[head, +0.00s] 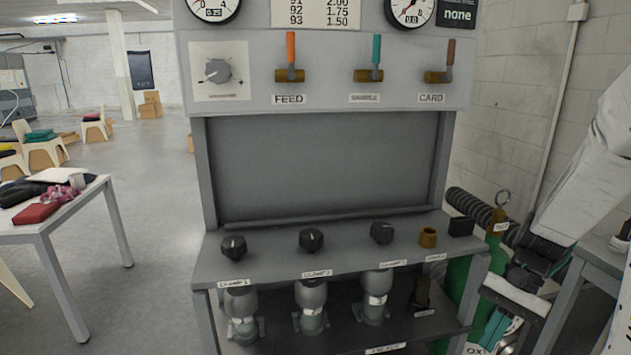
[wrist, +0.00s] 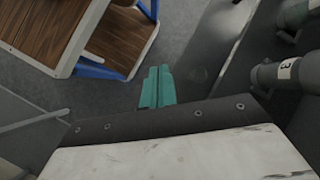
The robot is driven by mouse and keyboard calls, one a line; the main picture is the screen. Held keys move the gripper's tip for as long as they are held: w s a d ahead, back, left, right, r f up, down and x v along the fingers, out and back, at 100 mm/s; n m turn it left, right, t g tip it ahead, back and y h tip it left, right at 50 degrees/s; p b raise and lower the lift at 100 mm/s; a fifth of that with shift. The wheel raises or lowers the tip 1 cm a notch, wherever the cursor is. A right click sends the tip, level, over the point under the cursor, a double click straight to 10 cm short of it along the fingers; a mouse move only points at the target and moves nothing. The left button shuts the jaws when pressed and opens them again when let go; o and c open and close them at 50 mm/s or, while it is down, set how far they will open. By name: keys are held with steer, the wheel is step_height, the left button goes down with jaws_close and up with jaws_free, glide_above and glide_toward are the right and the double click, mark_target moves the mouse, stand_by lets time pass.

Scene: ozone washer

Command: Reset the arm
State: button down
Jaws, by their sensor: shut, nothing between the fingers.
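My gripper (head: 500,328) hangs low at the right edge in the head view, below my white arm, with its teal fingers pointing down. It is beside the green cylinder (head: 457,278) at the right end of the washer panel. In the wrist view, the two teal fingers of my gripper (wrist: 157,88) lie side by side, shut and empty, over the grey floor. Part of my arm runs out of the picture on the right.
The grey washer panel (head: 325,170) stands ahead, with FEED (head: 291,58), sample (head: 376,58) and CARD (head: 449,60) valves above a shelf of black knobs. A white table (head: 85,215) is at left. A wood-topped, blue-framed piece (wrist: 120,38) is near the fingers. Open floor lies left.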

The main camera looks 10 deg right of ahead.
steer(key=s+a+r+n+t+h, duration=0.2)
steer(key=s+a+r+n+h, duration=0.1)
steer(key=s+a+r+n, duration=0.1)
steer(key=s+a+r+n+t+h, duration=0.2)
steer(key=s+a+r+n, duration=0.3)
steer(key=a+r, duration=0.4)
step_height(320, 180, up, 2)
steer(key=shift+s+a+r+h, duration=0.2)
steer(key=shift+s+a+h, duration=0.1)
steer(key=shift+s+h, duration=0.5)
stand_by(0.7)
